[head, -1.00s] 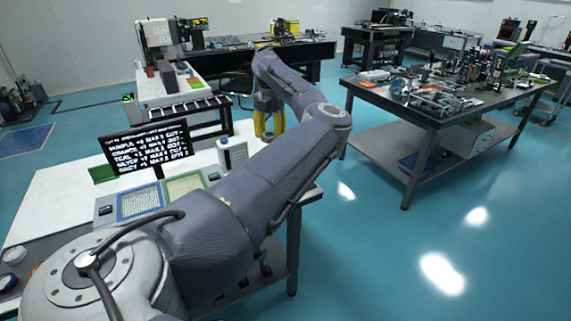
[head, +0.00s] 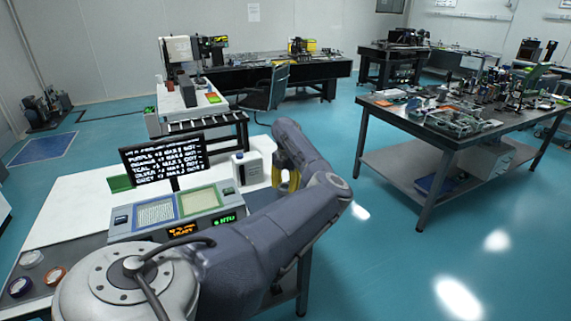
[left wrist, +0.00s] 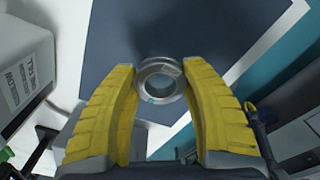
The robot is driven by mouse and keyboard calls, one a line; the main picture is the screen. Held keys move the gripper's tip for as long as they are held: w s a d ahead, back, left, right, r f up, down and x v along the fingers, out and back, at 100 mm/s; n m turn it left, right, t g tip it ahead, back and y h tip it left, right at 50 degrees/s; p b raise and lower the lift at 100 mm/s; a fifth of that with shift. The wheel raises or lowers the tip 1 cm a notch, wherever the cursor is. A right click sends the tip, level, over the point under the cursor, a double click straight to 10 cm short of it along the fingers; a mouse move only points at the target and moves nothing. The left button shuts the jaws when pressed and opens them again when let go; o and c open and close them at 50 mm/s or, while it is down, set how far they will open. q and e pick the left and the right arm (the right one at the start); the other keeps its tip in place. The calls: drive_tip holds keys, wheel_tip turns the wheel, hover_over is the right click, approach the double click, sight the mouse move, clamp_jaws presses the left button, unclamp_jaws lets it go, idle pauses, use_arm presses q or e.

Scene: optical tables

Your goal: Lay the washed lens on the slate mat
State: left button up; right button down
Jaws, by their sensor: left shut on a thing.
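The lens (left wrist: 160,80) is a round piece in a silver ring with a small teal mark on its rim. My left gripper (head: 287,181) is shut on it; in the left wrist view the lens sits between the two yellow fingertips. A flat dark slate-coloured mat (left wrist: 125,38) lies beyond and below the lens in that view, over a white surface. The lens appears above the near edge of the mat; I cannot tell the height between them. My right gripper is not in view.
A white bottle (head: 248,168) stands close to my left gripper. A text screen (head: 162,156) stands behind a console with a blue pad (head: 154,213) and a green pad (head: 200,201). Several ringed discs (head: 55,275) lie on a dark grey area at the table's left front.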

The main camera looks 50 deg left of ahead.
sight(285, 194)
use_arm(q)
drive_tip(key=shift+f, duration=2.05)
drive_tip(key=shift+f, duration=0.15)
drive_tip(key=o, duration=1.2)
drive_tip(key=r, duration=1.2)
drive_tip(key=shift+w+r, duration=0.15)
drive_tip(key=shift+w, duration=0.05)
